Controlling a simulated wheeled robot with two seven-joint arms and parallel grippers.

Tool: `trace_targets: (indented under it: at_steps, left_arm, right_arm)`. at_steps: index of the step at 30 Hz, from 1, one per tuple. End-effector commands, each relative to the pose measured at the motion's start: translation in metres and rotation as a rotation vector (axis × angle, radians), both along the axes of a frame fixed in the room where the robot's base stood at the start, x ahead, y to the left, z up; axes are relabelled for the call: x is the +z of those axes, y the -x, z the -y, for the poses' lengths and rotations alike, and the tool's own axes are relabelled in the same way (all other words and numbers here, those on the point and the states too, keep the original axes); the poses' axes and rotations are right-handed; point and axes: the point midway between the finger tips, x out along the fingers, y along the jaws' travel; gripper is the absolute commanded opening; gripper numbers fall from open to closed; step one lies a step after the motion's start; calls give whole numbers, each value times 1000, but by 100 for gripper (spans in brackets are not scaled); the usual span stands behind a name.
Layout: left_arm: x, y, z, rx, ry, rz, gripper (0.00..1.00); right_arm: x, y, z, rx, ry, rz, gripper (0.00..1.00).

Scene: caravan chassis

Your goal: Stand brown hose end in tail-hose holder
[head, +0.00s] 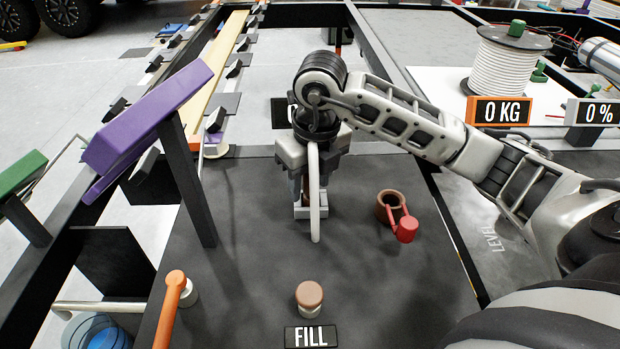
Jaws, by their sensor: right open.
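My right gripper (308,208) points down over the dark deck near the middle of the head view. It is open, and a pale upright tube (316,200) stands in front of it, partly hiding the fingers. I cannot tell whether they touch. A round piece with a brown top and pale lower part (309,294) stands on the deck behind the FILL sign, apart from the gripper; it may be the brown hose end. A brown open ring or cup (382,208) with a red piece (406,229) at its side sits right of the gripper; it may be the holder. My left gripper is out of view.
A purple slanted beam (150,115) on a dark post (188,180) stands at left. An orange-topped lever (172,300) is at front left. The FILL sign (310,336) is at the front. A white cable reel (508,65) stands at back right. Deck around the brown-topped piece is clear.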

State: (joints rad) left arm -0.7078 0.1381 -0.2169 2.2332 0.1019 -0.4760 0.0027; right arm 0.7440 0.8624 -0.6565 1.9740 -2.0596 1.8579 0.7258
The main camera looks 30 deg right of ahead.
Motion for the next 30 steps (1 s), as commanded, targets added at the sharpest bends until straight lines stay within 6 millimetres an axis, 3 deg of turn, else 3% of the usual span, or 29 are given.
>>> trace_targets:
  at_steps: [5, 18, 24, 30]
  left_arm:
    - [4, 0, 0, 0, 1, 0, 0]
    - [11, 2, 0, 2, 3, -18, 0]
    - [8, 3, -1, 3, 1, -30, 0]
    - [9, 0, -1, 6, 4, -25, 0]
  right_arm:
    - [17, 0, 0, 0, 0, 5, 46]
    - [107, 11, 1, -1, 2, 5, 46]
    - [122, 14, 1, 0, 1, 2, 46]
    - [123, 15, 0, 0, 0, -1, 46]
